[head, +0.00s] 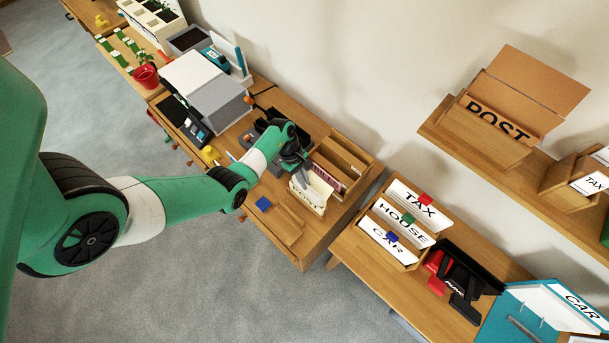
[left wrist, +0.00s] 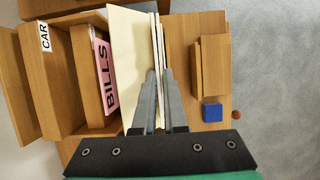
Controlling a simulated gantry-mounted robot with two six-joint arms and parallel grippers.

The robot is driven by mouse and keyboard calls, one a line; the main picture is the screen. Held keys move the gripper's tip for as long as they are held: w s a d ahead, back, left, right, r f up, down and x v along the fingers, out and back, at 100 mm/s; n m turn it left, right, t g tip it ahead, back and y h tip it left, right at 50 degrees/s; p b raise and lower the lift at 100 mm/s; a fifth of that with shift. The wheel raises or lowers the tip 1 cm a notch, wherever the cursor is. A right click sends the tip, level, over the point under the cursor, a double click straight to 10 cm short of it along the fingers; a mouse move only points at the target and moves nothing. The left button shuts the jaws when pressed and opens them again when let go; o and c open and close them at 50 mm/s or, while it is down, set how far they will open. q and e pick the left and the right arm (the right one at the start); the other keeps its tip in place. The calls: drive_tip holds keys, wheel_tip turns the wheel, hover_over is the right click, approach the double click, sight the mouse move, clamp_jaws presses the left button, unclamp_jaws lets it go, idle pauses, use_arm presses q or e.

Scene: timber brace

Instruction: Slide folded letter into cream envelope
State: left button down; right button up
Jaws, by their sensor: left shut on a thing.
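My left gripper (left wrist: 160,76) points down over the wooden desk and is shut on a thin white sheet edge, which looks like the folded letter (left wrist: 157,35). In the head view the left gripper (head: 301,166) is just above pale upright paper pieces. The cream envelope (left wrist: 128,50) appears as the broad cream panel right beside the fingers, on their left in the wrist view. Pale upright paper (head: 313,192) also shows below the gripper in the head view. I cannot tell whether the letter is inside or beside the envelope. My right gripper is not in view.
A wooden sorter with a pink BILLS card (left wrist: 103,75) and a CAR label (left wrist: 44,37) stands close to the fingers. A blue block (left wrist: 212,112) and a small wooden holder (left wrist: 211,65) are on the other side. TAX, HOUSE and CAR files (head: 405,225) stand on another table.

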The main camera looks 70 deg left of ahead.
use_arm(q)
drive_tip(key=shift+f, duration=0.2)
drive_tip(key=shift+c, duration=2.1)
unclamp_jaws()
wheel_tip(320, 180, up, 8)
drive_tip(key=p, duration=0.8)
